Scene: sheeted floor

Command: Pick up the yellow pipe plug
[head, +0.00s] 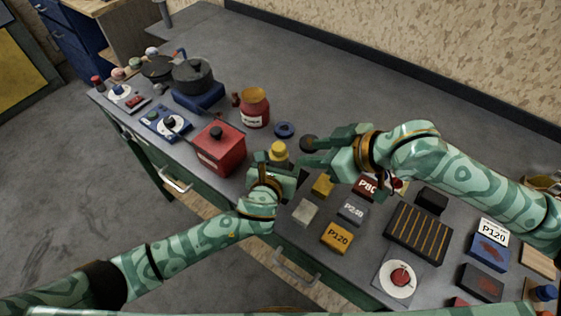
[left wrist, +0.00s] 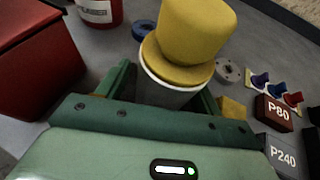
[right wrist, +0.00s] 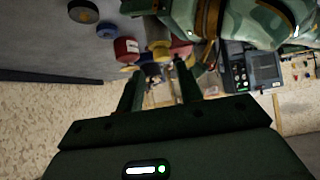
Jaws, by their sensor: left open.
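My left gripper (head: 280,171) is open at the near side of the plug. In the left wrist view its two fingers (left wrist: 165,88) lie on either side of the pale base; I cannot tell whether they touch it. My right gripper (head: 312,152) is open and empty, just right of the plug.
A red box (head: 218,147) and a red jar (head: 254,107) stand left of the plug. A blue ring (head: 285,130) lies behind it. The back of the bench is clear.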

